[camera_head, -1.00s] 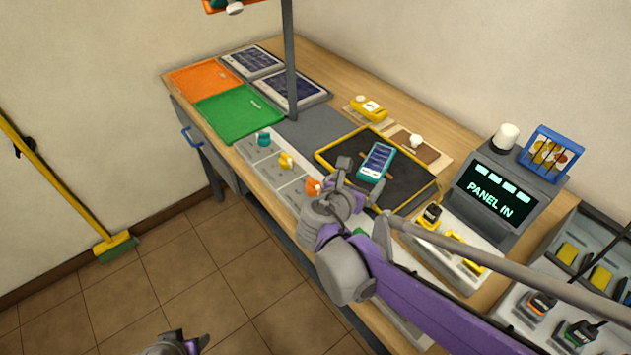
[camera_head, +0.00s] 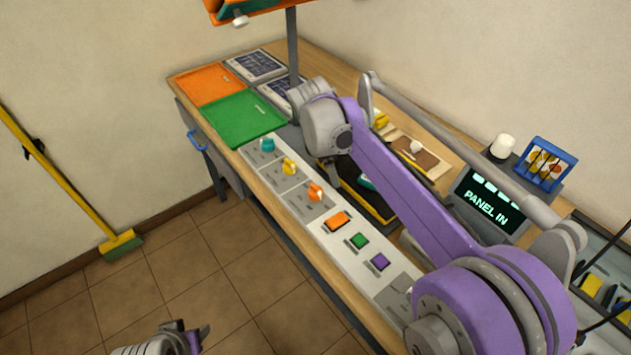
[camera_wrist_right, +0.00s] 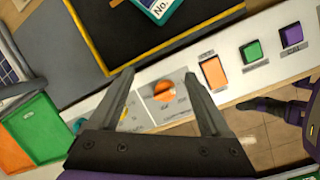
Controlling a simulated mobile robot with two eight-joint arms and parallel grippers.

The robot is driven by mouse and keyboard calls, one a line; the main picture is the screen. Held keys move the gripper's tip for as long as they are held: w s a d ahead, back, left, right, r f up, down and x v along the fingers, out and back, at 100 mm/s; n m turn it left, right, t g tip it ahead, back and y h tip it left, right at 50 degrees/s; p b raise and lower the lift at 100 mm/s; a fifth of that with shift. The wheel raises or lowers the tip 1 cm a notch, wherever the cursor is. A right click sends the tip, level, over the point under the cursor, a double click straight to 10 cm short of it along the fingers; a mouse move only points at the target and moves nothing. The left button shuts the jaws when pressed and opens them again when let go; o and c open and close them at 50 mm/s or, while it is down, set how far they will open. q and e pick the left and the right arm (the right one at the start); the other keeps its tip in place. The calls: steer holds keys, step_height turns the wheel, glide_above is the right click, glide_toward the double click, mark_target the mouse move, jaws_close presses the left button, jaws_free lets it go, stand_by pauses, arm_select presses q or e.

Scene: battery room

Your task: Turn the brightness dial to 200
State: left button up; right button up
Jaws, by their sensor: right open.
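Three dials sit in a row on the white control strip: a teal dial (camera_head: 267,145), a yellow dial (camera_head: 290,166) and an orange dial (camera_head: 315,193). Their labels and scale numbers are too small to read, so I cannot tell which is the brightness dial. In the right wrist view my right gripper (camera_wrist_right: 158,76) is open and empty, with the orange dial (camera_wrist_right: 165,91) showing between its fingers, apart from them. A yellow dial is partly hidden behind one finger there. In the head view my arm hides most of that gripper. My left gripper (camera_head: 190,338) is low at the bottom edge.
Orange (camera_head: 338,221), green (camera_head: 358,241) and purple (camera_head: 380,262) buttons continue the strip. A black tray with yellow edging (camera_wrist_right: 98,52) holds a teal panel, mostly behind my arm. A display (camera_head: 490,200) reads "PANEL IN". An orange lamp head (camera_head: 245,8) hangs above the bench.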

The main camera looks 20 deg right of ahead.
mark_target(316, 188)
steer(key=a+r+m+g+y, duration=0.1)
steer(key=a+r+m+y, duration=0.1)
steer(key=a+r+y, duration=0.15)
arm_select(q)
steer(key=shift+r, duration=0.15)
arm_select(e)
steer(key=shift+h, duration=0.25)
steer(key=f, duration=1.1)
steer(key=shift+w+a, duration=0.25)
steer(key=shift+w, duration=0.05)
jaws_close()
